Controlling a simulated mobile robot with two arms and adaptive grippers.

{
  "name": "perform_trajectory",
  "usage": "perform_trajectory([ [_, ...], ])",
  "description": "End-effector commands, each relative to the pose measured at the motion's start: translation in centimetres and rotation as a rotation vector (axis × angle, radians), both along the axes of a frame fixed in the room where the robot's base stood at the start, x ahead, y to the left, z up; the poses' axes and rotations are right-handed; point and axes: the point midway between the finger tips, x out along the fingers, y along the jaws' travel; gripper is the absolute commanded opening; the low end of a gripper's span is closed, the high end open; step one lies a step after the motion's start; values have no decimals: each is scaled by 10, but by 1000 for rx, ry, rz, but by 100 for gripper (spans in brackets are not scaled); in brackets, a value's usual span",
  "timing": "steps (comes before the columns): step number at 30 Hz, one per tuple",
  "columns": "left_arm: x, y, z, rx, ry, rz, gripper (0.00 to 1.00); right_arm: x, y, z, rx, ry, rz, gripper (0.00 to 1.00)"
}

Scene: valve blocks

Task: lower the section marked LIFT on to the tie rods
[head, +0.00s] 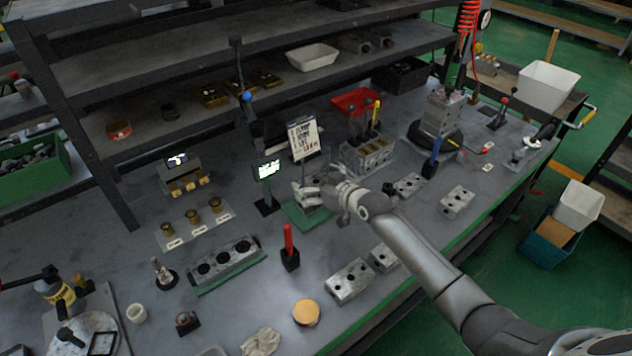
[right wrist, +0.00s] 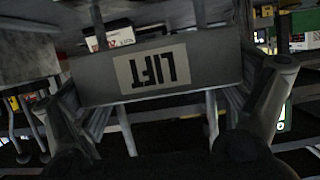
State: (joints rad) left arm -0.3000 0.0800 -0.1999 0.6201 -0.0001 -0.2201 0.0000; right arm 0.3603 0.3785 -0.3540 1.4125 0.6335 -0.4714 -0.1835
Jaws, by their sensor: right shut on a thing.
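The section marked LIFT (right wrist: 155,70) is a grey block with a pale label, upside down in the right wrist view. My right gripper (right wrist: 165,95) has one finger at each end of it and is shut on it. Pale rods (right wrist: 200,16) show above and below the block in that view; I cannot tell whether they pass through it or stand behind it. In the head view my right gripper (head: 312,192) is above a green mat (head: 300,218) near the middle of the bench, and it hides most of the section. My left gripper is not in view.
A sign board (head: 304,138) and a lit display (head: 267,171) stand close behind and left of the gripper. A red-handled tool (head: 289,245) stands in front. Grey valve blocks (head: 349,281) lie to the front right. A holed block (head: 224,262) lies to the left.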

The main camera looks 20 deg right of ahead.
Motion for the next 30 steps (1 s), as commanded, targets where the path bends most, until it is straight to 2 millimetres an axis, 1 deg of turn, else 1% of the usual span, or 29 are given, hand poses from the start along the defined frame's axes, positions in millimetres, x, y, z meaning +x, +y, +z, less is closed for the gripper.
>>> perform_trajectory([
  [30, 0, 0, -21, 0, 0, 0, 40, 1, 0, -24, 2, -5, 0, 55],
])
